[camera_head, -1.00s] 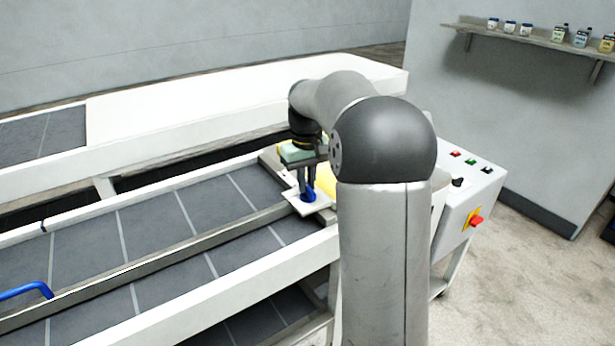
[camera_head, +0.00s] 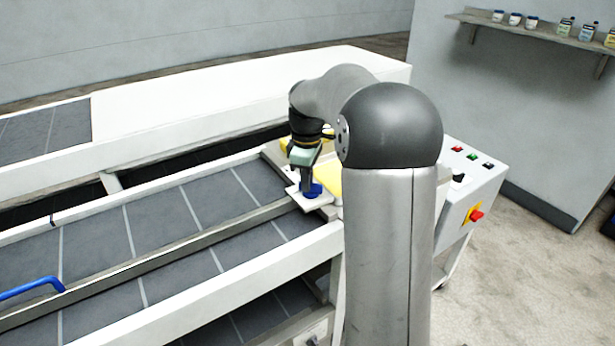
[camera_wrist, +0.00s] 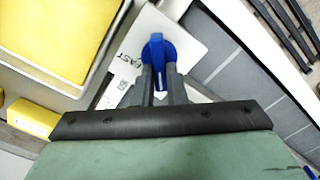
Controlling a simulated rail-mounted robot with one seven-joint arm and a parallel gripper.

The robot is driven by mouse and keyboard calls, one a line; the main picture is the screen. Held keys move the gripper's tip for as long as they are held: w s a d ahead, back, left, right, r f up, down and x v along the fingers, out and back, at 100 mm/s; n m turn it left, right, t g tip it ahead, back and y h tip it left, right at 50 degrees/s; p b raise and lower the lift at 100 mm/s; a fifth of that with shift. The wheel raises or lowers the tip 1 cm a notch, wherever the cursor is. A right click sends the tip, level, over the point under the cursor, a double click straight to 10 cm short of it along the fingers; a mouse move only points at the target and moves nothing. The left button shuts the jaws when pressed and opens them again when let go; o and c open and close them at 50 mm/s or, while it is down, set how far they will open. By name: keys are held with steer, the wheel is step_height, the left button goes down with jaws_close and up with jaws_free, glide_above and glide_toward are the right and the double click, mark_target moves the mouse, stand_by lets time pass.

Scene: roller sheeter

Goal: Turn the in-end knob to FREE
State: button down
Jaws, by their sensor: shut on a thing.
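The blue in-end knob (camera_head: 314,189) sits on a white plate (camera_head: 322,203) at the right end of the long bed. My gripper (camera_head: 307,186) points down onto it from above. In the wrist view, the knob (camera_wrist: 158,50) has a raised grip bar, and my gripper (camera_wrist: 160,80) is shut on that bar with one finger on each side. The word FAST is printed on the white plate (camera_wrist: 195,55) to the left of the knob. Other labels on the plate are partly hidden or too small to read.
A yellow surface (camera_wrist: 50,38) lies close on the left in the wrist view. A control box (camera_head: 470,195) with coloured buttons and a red switch stands right of my arm. A blue bar handle (camera_head: 30,287) is at the far left of the grey slatted bed (camera_head: 150,230).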

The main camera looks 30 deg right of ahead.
steer(key=shift+n, duration=0.6)
steer(key=c, duration=1.5)
jaws_free()
steer(key=shift+a, duration=0.1)
steer(key=shift+o, duration=0.2)
steer(key=shift+r, duration=0.1)
step_height(320, 180, up, 17)
steer(key=shift+r, duration=0.15)
